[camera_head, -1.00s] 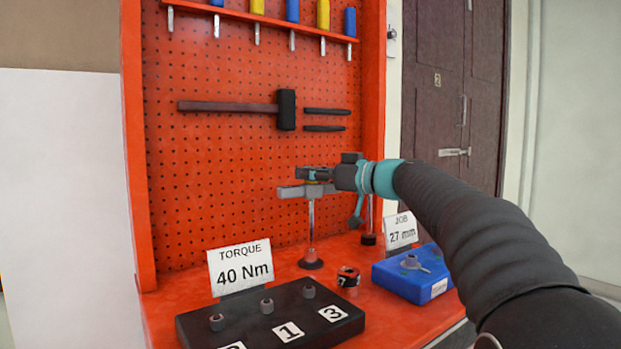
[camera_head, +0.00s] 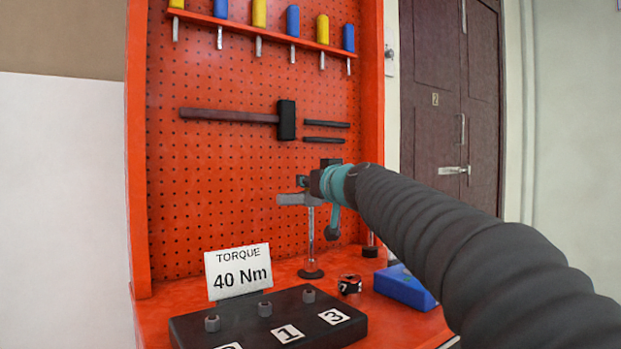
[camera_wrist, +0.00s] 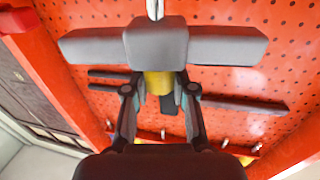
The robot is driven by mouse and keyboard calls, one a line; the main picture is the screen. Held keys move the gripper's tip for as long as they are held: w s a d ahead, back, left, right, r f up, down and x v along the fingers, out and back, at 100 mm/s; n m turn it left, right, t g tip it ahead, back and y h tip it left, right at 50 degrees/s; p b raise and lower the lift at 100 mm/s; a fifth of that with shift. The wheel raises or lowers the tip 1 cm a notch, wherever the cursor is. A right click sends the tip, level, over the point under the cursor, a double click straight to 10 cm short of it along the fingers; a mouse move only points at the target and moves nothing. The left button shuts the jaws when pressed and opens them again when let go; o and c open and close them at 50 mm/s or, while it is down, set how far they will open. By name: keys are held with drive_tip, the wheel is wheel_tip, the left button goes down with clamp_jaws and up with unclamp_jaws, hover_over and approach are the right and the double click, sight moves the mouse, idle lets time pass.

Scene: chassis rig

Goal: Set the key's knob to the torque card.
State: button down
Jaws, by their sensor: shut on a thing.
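The torque card (camera_head: 238,272) is white, reads "TORQUE 40 Nm" and stands at the back left of the bench. The key (camera_head: 294,199) stands upright, with a grey crossbar on a thin metal shaft above a dark round foot. In the wrist view its grey crossbar (camera_wrist: 90,45) runs across the top. The yellow knob (camera_wrist: 158,84) sits against the crossbar's middle. My gripper (camera_wrist: 160,98) is shut on the knob, one finger on each side. In the head view my gripper (camera_head: 306,183) is just above the crossbar and hides the knob. No scale reading is legible.
The red pegboard (camera_head: 220,170) with a hammer (camera_head: 286,120) rises behind.

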drive_tip(key=shift+m+h, duration=0.3)
drive_tip(key=shift+h, duration=0.2)
drive_tip(key=c, duration=0.9)
unclamp_jaws()
drive_tip(key=v, duration=1.2)
drive_tip(key=shift+a+f, duration=0.1)
drive_tip(key=shift+f, duration=0.1)
